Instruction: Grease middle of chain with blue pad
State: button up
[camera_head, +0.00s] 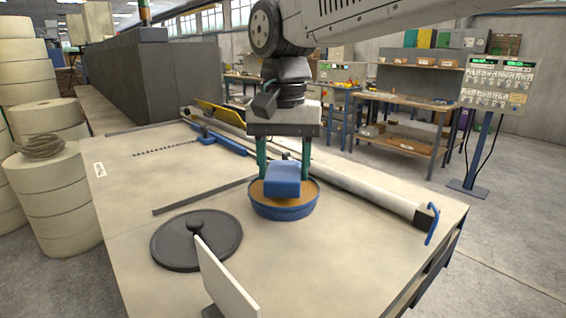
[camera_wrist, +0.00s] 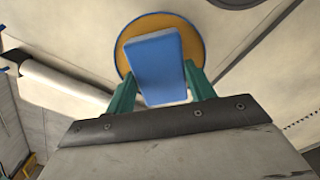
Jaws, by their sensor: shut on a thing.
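A blue pad (camera_head: 283,178) is held between the green fingers of my gripper (camera_head: 283,172). The pad also shows in the wrist view (camera_wrist: 155,66), with a green finger at each side. It is at a round blue tin (camera_head: 284,208) filled with an orange-brown substance. I cannot tell whether the pad touches the filling. The dark chain (camera_head: 165,148) lies on the table, left of the blue clamp-like fixture, and its links show at the right edge of the wrist view (camera_wrist: 300,122).
A dark round lid (camera_head: 196,240) with a knob lies front left of the tin. A white upright plate (camera_head: 226,280) stands at the front. A long white roller (camera_head: 350,185) runs behind the tin. A thin dark bar (camera_head: 205,195) lies left of it. Bare tabletop (camera_head: 350,245) is at the right front.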

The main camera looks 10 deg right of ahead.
aim_at(283, 171)
jog(key=shift+f, duration=0.5)
dwell(1.1)
jog(key=shift+r, duration=3.55)
